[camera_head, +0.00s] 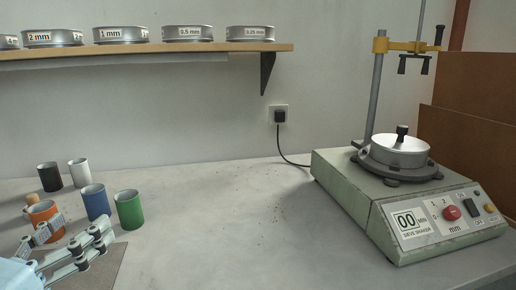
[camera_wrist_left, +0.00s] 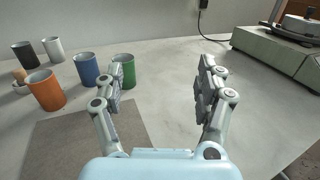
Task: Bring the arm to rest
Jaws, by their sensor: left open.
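My left gripper (camera_head: 70,243) comes in at the lower left of the head view. It is open and empty in the left wrist view (camera_wrist_left: 161,85), its two fingers spread wide over bare bench. The green cup (camera_head: 130,209) stands just beyond it, and in the left wrist view the green cup (camera_wrist_left: 124,70) shows partly behind the left finger. A blue cup (camera_head: 95,202) and an orange cup (camera_head: 45,221) stand nearby. The fingers partly overlap the orange cup in the head view. My right gripper is in neither view.
A black cup (camera_head: 49,177) and a white cup (camera_head: 79,173) stand farther back. A dark mat (camera_head: 104,268) lies near the gripper. A sieve shaker (camera_head: 410,205) stands at the right. A shelf (camera_head: 150,49) with several sieves hangs above. The middle bench (camera_head: 230,225) is clear.

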